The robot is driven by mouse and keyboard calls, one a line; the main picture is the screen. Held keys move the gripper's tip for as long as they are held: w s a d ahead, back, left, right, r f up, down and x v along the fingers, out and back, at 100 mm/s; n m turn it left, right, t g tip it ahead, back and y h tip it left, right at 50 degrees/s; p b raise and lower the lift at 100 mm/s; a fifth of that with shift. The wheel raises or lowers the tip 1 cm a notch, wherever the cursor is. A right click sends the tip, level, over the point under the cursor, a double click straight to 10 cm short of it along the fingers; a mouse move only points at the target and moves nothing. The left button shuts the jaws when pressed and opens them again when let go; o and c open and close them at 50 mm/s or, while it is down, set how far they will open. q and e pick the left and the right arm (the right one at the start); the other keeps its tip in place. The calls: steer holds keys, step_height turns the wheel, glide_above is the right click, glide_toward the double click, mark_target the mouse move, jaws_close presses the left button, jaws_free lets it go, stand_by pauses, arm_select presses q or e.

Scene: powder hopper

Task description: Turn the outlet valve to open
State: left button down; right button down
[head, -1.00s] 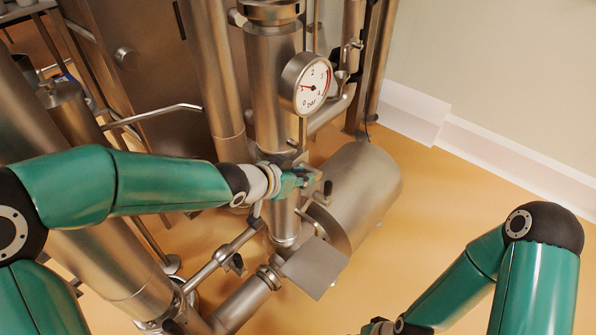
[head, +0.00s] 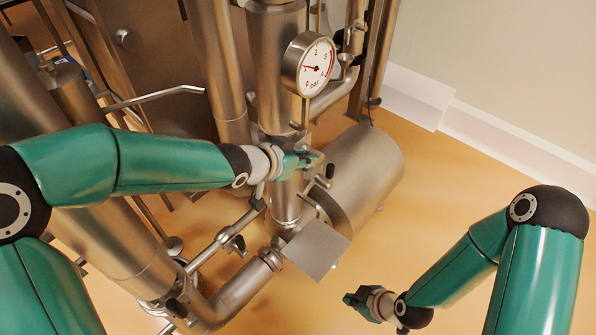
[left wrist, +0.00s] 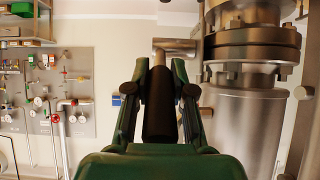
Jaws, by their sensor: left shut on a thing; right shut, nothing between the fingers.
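The outlet valve's handle shows in the left wrist view as a dark cylindrical grip (left wrist: 159,115) on a bent metal bar (left wrist: 176,46). My left gripper (head: 310,158) is at the vertical steel pipe, just below the pressure gauge (head: 308,66). In the left wrist view its fingers are on both sides of the dark grip, shut on it. In the head view the gripper and wrist hide most of the valve, so I cannot tell how far it is turned. My right gripper (head: 354,301) is shut and empty, low over the floor and apart from the pipework.
A steel cylindrical housing (head: 365,170) lies right of the pipe, with a flat plate (head: 316,250) in front. Horizontal pipes (head: 238,290) run low at the left. The orange floor (head: 455,190) on the right is clear up to the white skirting.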

arm_select(q)
steer(key=shift+w+r, duration=0.15)
steer(key=shift+r, duration=0.05)
arm_select(e)
steer(key=w+a+r+n+t+y, duration=0.35)
steer(key=w+r+n, duration=0.55)
steer(key=n, duration=0.6)
steer(key=a+r+n+t+y, duration=0.1)
steer(key=a+r+n+y, duration=0.2)
steer(key=r+n, duration=0.5)
steer(key=a+r+n+t+y, duration=0.1)
steer(key=a+r+n+y, duration=0.2)
steer(key=r+n, duration=0.5)
steer(key=w+a+r+m, duration=0.1)
steer(key=w+a+m, duration=0.1)
steer(key=w+a, duration=0.5)
steer(key=shift+w+d+r, duration=0.1)
steer(key=shift+d+r, duration=0.25)
steer(key=shift+r, duration=0.5)
steer(key=shift+d+r, duration=0.3)
steer(key=shift+r, duration=0.5)
